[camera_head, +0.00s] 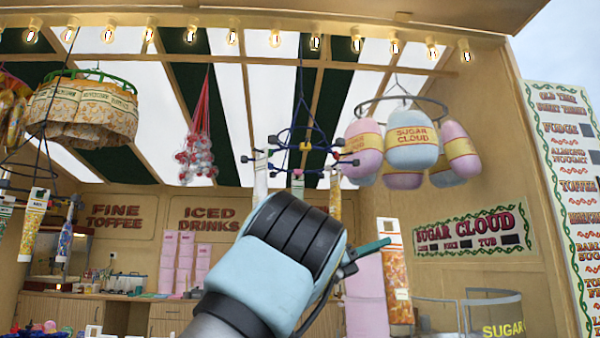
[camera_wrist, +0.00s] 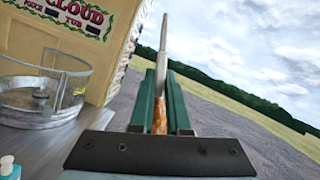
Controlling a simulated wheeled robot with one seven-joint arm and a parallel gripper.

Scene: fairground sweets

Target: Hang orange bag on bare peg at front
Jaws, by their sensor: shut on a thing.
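The orange bag (camera_head: 397,293) is a long, narrow bag with a pale label band and a white top, hanging upright right of my wrist in the head view. My gripper (camera_head: 372,248) is shut on its top; only a green finger shows there. In the wrist view the green fingers (camera_wrist: 160,97) close around a thin pale strip, with a bit of orange (camera_wrist: 160,121) between them. The dark blue hanging peg rack (camera_head: 300,150) is above and left of the gripper, apart from the bag. Several narrow bags hang from it; some outer pegs (camera_head: 352,162) look bare. My wrist hides part of the space below.
Pink and blue sugar cloud bags (camera_head: 412,141) hang from a ring at upper right. Red netting with pale balls (camera_head: 197,155) hangs left of the rack. A round metal tub with a clear guard (camera_wrist: 45,85) stands below right. Patterned bags (camera_head: 80,108) hang far left.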

